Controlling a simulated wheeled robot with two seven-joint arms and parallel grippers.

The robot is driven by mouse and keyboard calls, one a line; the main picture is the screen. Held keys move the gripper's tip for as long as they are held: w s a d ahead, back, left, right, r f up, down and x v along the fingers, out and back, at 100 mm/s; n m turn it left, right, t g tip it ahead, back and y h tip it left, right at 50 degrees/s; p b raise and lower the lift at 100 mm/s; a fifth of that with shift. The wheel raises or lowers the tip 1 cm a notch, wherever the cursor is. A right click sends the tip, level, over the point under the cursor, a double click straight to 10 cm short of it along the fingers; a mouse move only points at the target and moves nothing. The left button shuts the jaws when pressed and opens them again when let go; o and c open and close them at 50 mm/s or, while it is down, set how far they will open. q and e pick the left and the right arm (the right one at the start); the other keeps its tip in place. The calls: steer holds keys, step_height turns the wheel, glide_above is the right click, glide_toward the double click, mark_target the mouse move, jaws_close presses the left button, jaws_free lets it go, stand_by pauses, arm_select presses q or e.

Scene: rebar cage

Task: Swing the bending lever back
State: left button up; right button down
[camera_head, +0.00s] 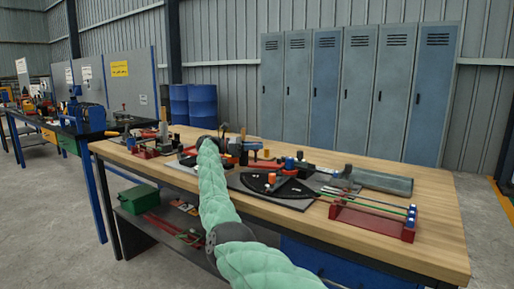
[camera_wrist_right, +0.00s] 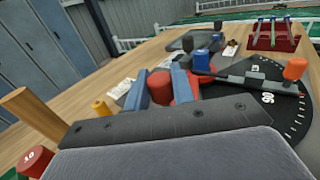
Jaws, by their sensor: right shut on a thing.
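The bending lever has a red grip (camera_head: 264,165) and reaches in over the bender's black angle dial (camera_head: 262,186). In the right wrist view the red grip (camera_wrist_right: 160,87) lies between the two blue fingers of my right gripper (camera_wrist_right: 161,84), which is shut on it. The lever's dark bar (camera_wrist_right: 232,78) runs from there across the marked dial (camera_wrist_right: 272,96). An orange knob (camera_wrist_right: 295,68) and a blue block (camera_wrist_right: 202,60) stand on the bender. In the head view my right gripper (camera_head: 243,147) is partly hidden by its own wrist. My left gripper is not in view.
A red rack (camera_head: 374,222) with thin rods stands on the wooden bench (camera_head: 430,235) to the right. A grey tray (camera_head: 380,181) lies behind it. Tools and a wooden handle (camera_head: 163,128) are at the left. Lockers (camera_head: 360,95) stand behind.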

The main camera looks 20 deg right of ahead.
stand_by(0.5)
steer(key=c, duration=1.2)
jaws_free()
steer(key=v, duration=0.7)
steer(key=shift+w+a, duration=0.3)
steer(key=shift+a, duration=0.05)
